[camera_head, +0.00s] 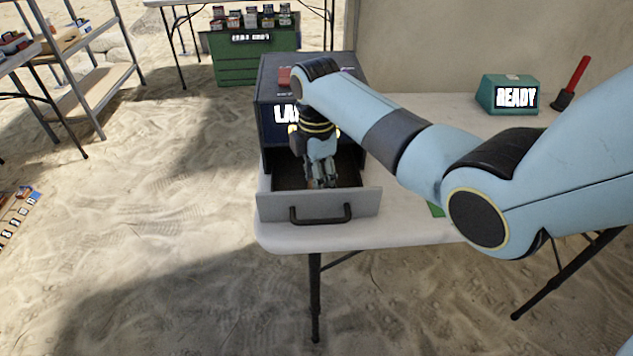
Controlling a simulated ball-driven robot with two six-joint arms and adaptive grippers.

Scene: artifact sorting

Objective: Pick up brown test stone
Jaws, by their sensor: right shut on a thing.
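My right gripper (322,173) points down into the open drawer (318,206) of a dark box (270,105) on the white table. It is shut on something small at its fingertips. The thing it holds is mostly hidden by the fingers and too small to make out, so I cannot tell whether it is the brown test stone. The drawer has a grey front with a black handle and a brown inside. My left gripper is not in view.
The white table (410,228) carries a teal box reading READY (513,95) and a red-handled tool (572,82) at the right. A green cabinet (255,62) stands behind on the sand. Metal shelves (95,85) stand at the left. Open sand lies in front.

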